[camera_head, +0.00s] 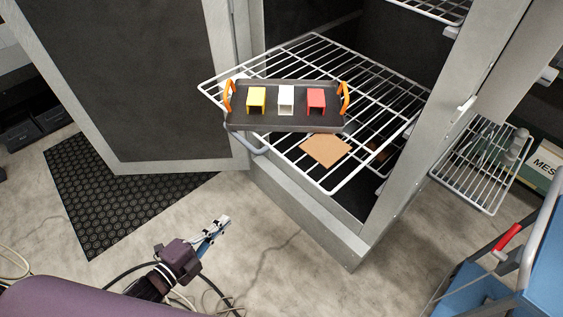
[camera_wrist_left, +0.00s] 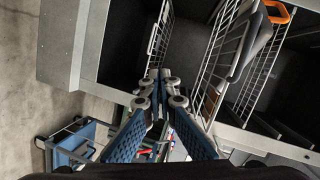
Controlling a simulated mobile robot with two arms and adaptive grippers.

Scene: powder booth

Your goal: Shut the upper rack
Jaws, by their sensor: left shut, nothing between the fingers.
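A wire rack (camera_head: 372,92) is slid out past the front of the open oven-like cabinet (camera_head: 305,205). A dark tray (camera_head: 290,122) with orange handles sits across its front part and carries a yellow, a white and a red bracket-shaped piece. Another wire rack (camera_head: 432,8) shows higher up, at the top edge, inside the cabinet. My left gripper (camera_head: 222,224) is shut and empty, in front of the cabinet, apart from the racks. In the left wrist view its fingertips (camera_wrist_left: 160,76) are together, with the tray (camera_wrist_left: 246,50) beyond to the right. My right gripper is not in view.
The cabinet door (camera_head: 150,80) stands open on the left, above a black floor mat (camera_head: 100,190). A small wire shelf (camera_head: 480,165) and a blue cart (camera_head: 490,280) stand right. Cables lie on the floor.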

